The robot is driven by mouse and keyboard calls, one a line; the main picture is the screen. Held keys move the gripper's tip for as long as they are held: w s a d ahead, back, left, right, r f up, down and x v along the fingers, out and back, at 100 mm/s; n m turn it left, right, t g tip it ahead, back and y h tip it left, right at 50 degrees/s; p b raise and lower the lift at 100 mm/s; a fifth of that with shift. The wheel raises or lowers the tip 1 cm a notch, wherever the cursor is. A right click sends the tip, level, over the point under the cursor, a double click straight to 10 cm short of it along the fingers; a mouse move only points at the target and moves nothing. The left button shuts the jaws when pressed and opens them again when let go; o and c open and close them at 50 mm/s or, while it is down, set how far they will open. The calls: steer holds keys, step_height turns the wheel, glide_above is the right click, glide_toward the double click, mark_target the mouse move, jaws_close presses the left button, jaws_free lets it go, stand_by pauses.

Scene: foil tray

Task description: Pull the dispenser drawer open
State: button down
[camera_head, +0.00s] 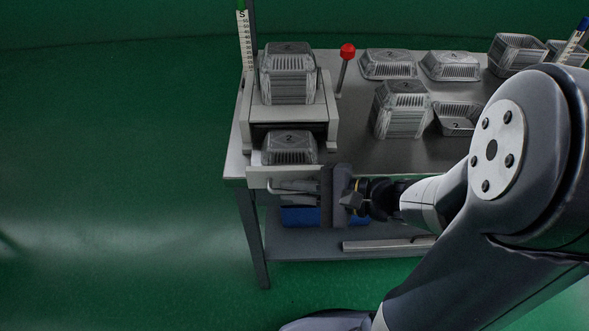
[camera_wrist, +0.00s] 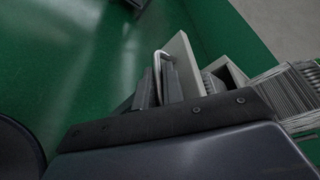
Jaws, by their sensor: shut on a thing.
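The dispenser (camera_head: 331,118) is a pale grey box at the left end of the steel table, with a stack of foil trays (camera_head: 288,75) on top. Its drawer (camera_head: 256,178) stands out from the front, and one foil tray (camera_head: 289,148) sits in it, upside down. My gripper (camera_head: 318,188) is at the drawer's front and is shut on the drawer's bar handle (camera_head: 284,187). In the wrist view the handle (camera_wrist: 157,62) runs between the fingers, beside the drawer's front panel (camera_wrist: 188,62). The fingers hide part of the handle.
A red-knobbed lever (camera_head: 347,52) stands right of the dispenser. More foil trays, single and stacked (camera_head: 402,110), lie on the table (camera_head: 350,155). A lower shelf (camera_head: 300,245) holds a blue item (camera_head: 300,216) and a pale bar. The floor left of the table is clear.

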steer(key=shift+s+f, duration=0.1)
steer(key=shift+s, duration=1.5)
steer(key=c, duration=1.9)
jaws_free()
steer(key=shift+o, duration=0.5)
steer(key=p+v, duration=0.1)
steer(key=v, duration=0.9)
steer(key=shift+d, duration=0.35)
steer(key=shift+s, duration=0.1)
steer(key=b+x, duration=0.1)
steer(key=x, duration=0.9)
steer(key=shift+a, duration=0.4)
